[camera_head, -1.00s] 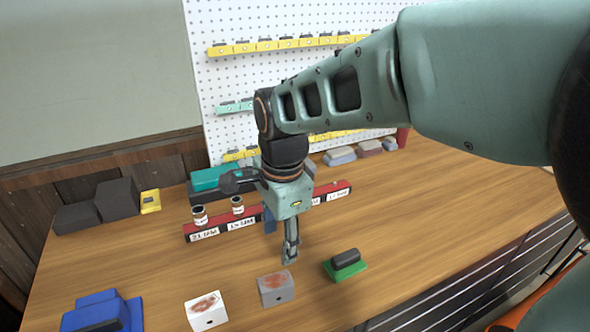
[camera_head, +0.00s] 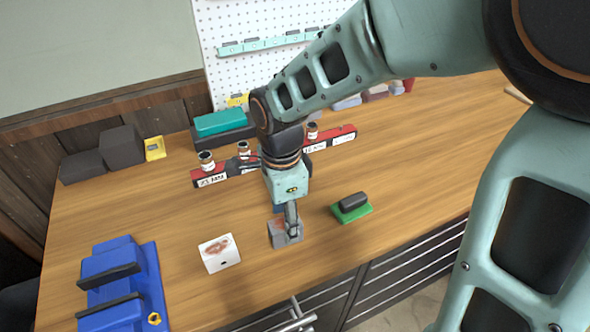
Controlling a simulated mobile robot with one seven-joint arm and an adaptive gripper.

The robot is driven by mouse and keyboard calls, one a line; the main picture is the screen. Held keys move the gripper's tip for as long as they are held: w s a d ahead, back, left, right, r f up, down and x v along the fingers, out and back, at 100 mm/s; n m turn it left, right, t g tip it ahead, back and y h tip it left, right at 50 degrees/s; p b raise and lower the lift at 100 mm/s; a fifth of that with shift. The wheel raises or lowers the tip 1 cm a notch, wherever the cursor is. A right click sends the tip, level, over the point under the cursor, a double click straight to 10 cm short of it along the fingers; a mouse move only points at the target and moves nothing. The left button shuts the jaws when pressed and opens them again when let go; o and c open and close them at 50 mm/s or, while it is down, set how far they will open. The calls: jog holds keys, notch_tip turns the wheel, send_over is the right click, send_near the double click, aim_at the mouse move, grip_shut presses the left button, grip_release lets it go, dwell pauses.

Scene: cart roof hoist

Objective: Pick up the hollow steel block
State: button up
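Two small blocks stand near the front of the wooden bench. A grey block (camera_head: 278,236), with a brownish patch on top in the earlier frame, looks like the steel one. The fingers hide part of the block. I cannot tell whether they touch it, or whether they are open or shut.
A green-based block with a black handle (camera_head: 352,207) lies close on the right. A blue vise (camera_head: 120,286) stands at the left front. A red rack (camera_head: 338,135) with small jars is behind my gripper. Bare bench (camera_head: 130,205) lies to the left.

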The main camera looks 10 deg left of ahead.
jog(key=shift+f, duration=1.4)
jog(key=shift+c, duration=0.3)
jog(key=shift+r, duration=0.1)
grip_shut()
